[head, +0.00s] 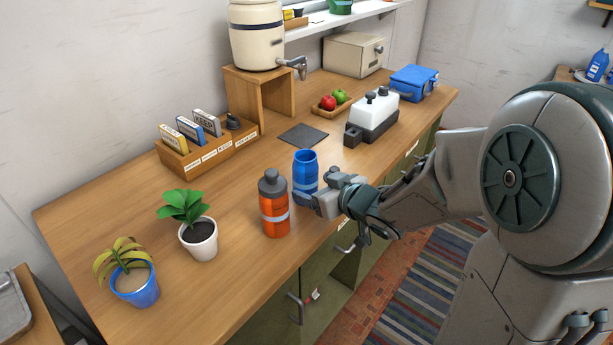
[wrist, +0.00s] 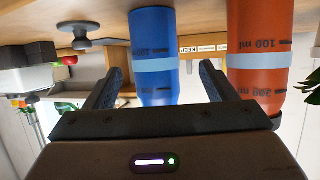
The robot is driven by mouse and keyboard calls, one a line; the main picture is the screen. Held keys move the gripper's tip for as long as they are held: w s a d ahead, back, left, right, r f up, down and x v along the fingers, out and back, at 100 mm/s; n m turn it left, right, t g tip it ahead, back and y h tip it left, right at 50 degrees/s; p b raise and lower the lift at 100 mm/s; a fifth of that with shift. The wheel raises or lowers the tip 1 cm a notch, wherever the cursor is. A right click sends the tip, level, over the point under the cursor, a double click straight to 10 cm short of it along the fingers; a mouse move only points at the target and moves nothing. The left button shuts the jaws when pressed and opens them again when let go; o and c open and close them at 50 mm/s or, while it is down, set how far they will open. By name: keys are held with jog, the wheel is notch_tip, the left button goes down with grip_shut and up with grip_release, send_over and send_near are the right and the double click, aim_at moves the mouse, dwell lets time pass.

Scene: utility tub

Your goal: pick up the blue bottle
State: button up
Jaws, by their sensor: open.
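The blue bottle (head: 304,165) stands upright near the front edge of the wooden counter, with no cap visible. My gripper (head: 316,199) is at its near right side and hides part of its lower body. In the wrist view, which looks upside down, the blue bottle (wrist: 154,40) shows between the two spread fingers of my gripper (wrist: 161,72). The fingers are open, and I cannot tell whether either touches the bottle. An orange bottle (head: 273,215) with a grey cap stands just left of the blue one; in the wrist view it (wrist: 260,35) is outside the right finger.
A white potted plant (head: 201,240) and a blue potted plant (head: 138,288) stand to the left. Behind are a wooden organizer (head: 185,163), a dark mat (head: 303,135), a fruit tray (head: 330,110) and a black-and-white container (head: 372,115).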

aim_at(312, 187)
jog(key=shift+w+a+f, duration=0.25)
jog(key=shift+w+a, duration=0.15)
jog(key=shift+w, duration=0.05)
jog(key=x, duration=0.3)
jog(key=b+x, duration=0.1)
jog(key=shift+w+d+f, duration=0.2)
jog(key=shift+f, duration=0.25)
jog(key=shift+w+a+f, duration=0.1)
jog(key=shift+w+a, duration=0.15)
jog(key=shift+w, duration=0.1)
jog(key=c, duration=1.2)
